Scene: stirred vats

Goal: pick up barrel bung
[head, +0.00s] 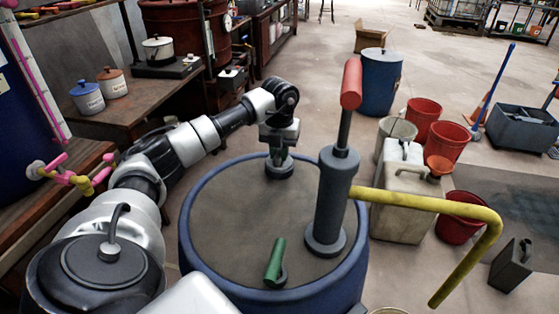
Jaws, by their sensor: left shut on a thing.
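The large blue barrel (186,236) stands in front of me with a grey-brown top. The barrel bung (279,173), a dark round cap, is at the far side of that top. My left gripper (280,156) points down over the bung and is shut on it. The gripper partly hides the bung, and I cannot tell whether it is lifted clear of the barrel top. My right gripper is not in view.
A grey pump (331,205) with a red handle and yellow spout (445,207) rises from the barrel's right side. A green-handled fitting (275,262) is near the front. A beige jerrycan (402,205) and red buckets (449,140) stand to the right. A bench with pots (112,82) is left.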

